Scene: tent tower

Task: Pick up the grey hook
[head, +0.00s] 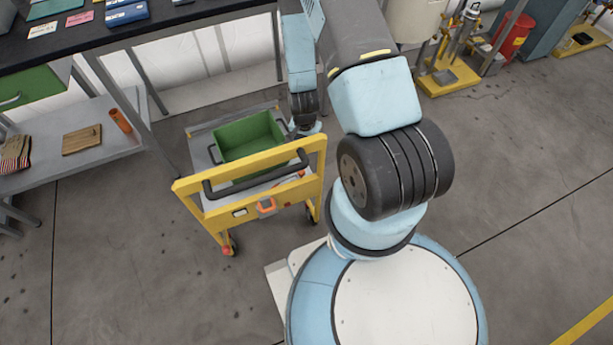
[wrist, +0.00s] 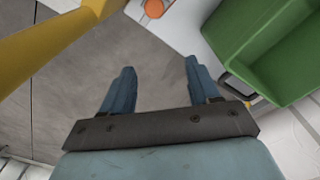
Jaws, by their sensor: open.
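I cannot make out a grey hook for certain in either view. My gripper (wrist: 160,68) is open in the wrist view, with two blue fingers apart and nothing between them. Grey floor and a pale surface show beyond the fingertips. In the head view the end of my arm is beside the far right of the yellow-framed cart (head: 249,166), close to the green bin (head: 245,137); its fingers are not clear there. The bin also shows at the upper right in the wrist view (wrist: 262,42), right of my fingers.
A yellow bar (wrist: 50,42) crosses the wrist view's upper left, near an orange round thing (wrist: 153,8). In the head view a dark-topped workbench (head: 120,28) stands at upper left. Yellow-based equipment (head: 445,80) stands at upper right.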

